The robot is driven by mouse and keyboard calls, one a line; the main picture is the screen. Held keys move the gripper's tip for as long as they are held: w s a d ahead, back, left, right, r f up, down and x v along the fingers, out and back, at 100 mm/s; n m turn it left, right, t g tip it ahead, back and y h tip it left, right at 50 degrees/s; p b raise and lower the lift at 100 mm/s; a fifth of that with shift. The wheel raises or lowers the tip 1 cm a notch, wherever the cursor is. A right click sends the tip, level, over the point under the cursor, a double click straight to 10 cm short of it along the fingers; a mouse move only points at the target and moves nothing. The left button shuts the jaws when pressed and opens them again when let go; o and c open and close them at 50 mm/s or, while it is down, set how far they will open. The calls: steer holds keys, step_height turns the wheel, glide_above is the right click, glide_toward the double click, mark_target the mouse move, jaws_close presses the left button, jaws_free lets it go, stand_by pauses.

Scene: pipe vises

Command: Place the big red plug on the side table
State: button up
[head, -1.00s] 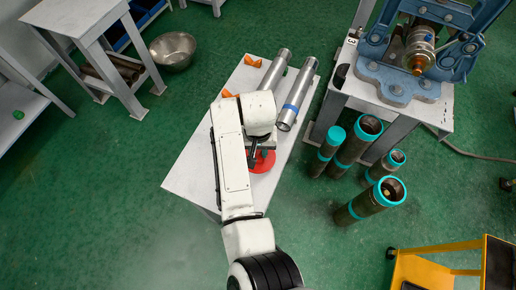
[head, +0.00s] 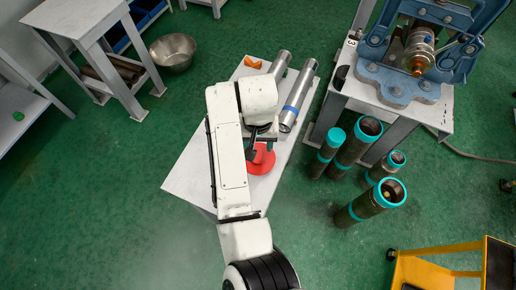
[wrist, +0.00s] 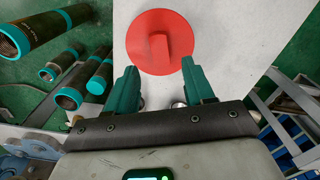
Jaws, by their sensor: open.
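The big red plug (head: 261,159) is a round red disc with a raised grip bar. It lies flat near the right edge of the white table (head: 190,178) under my arm. In the wrist view the plug (wrist: 152,45) shows almost whole, just beyond the fingertips. My gripper (wrist: 159,72) has two teal fingers set wide apart with nothing between them. In the head view my gripper (head: 262,143) is over the plug's upper part, and my arm hides some of the table. I cannot tell which table is called the side table.
Two silver pipes (head: 298,95) and an orange piece (head: 252,62) lie on the table's far end. Several teal-ended pipes (head: 370,203) stand on the floor to the right, beside a blue vise (head: 420,70). Another small table (head: 80,14) and a metal bowl (head: 173,48) are upper left.

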mark_target(259, 156)
step_height(259, 156, up, 7)
stand_by(0.3)
steer(key=shift+d+f, duration=0.1)
steer(key=shift+d, duration=0.05)
steer(key=s+d+f+m+t+h, duration=0.1)
steer(key=s+d+f, duration=0.15)
steer(key=d, duration=0.95)
steer(key=s+d+f+t+h, duration=0.1)
steer(key=s+d+f, duration=0.15)
steer(key=d, duration=1.05)
steer(key=s+d+f+y, duration=0.1)
steer(key=s+d+f, duration=0.1)
steer(key=s, duration=0.9)
steer(key=s+d+f+g, duration=0.1)
steer(key=s+d+f, duration=0.1)
steer(key=s, duration=0.9)
steer(key=shift+d+f+y, duration=0.15)
steer(key=shift+f+y, duration=0.1)
steer(key=shift+y, duration=0.15)
